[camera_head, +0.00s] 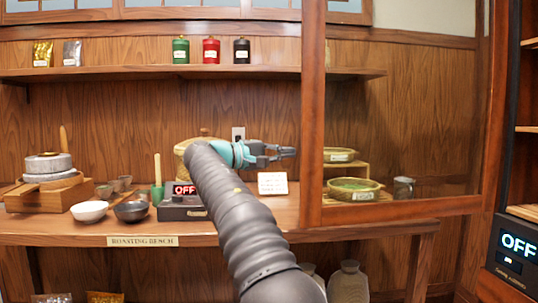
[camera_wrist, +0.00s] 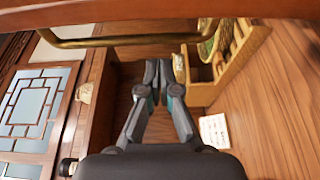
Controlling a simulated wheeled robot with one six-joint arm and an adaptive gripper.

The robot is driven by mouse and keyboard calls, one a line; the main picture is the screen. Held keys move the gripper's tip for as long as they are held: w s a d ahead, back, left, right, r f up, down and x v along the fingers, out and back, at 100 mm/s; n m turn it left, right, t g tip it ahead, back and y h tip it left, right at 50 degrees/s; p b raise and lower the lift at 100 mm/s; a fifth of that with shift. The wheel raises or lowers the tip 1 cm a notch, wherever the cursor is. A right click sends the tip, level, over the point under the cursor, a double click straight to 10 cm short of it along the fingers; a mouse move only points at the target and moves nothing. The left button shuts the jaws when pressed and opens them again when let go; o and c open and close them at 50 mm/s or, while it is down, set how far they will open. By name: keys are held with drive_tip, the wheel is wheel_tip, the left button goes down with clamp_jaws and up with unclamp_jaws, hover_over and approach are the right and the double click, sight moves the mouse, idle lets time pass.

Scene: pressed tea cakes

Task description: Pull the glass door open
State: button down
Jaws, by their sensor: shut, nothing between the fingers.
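The glass door's wooden frame (camera_head: 312,110) stands across the right part of the head view, its glass clear. It looks swung out from the dark cabinet at the right edge. In the wrist view, a wooden frame member (camera_wrist: 270,8) crosses the top, with a curved brass handle (camera_wrist: 120,41) along it. My gripper (camera_head: 295,152) is just left of the door's left upright in the head view. In the wrist view, its fingers (camera_wrist: 158,72) are shut and empty, their tips just below the handle. I cannot tell whether they touch the door.
The roasting bench (camera_head: 60,225) is behind my arm, with bowls, a roaster marked OFF (camera_head: 183,207) and a white card (camera_head: 272,183). Green-topped baskets (camera_head: 353,189) show through the glass. The cabinet (camera_head: 515,245) at right has shelves and an OFF display.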

drive_tip(key=shift+s+d, duration=0.35)
drive_tip(key=shift+s, duration=0.55)
drive_tip(key=shift+s+d, duration=0.35)
drive_tip(key=shift+s, duration=0.55)
